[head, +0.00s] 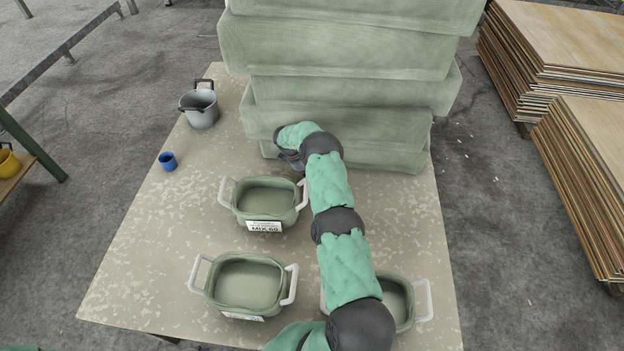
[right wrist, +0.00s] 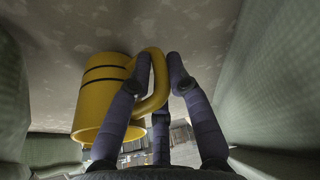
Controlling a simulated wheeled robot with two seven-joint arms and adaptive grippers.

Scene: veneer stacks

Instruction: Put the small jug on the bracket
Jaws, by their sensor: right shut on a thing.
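A yellow jug with black bands (right wrist: 97,105) shows in the right wrist view, with its looped handle between the fingers of my right gripper (right wrist: 160,78). The gripper is shut on that handle. In the head view my right gripper (head: 290,158) is at the foot of the tall green stack, mostly hidden by my own arm, and I cannot make out the held jug there. I cannot pick out a bracket in either view. My left gripper is not in view.
The tall stack of green blocks (head: 345,50) fills the table's far side. Green tubs with white handles (head: 268,183) stand on the speckled table (head: 150,255). A grey pot (head: 201,108) and blue cup (head: 167,161) are at left. Board stacks (head: 590,170) stand right.

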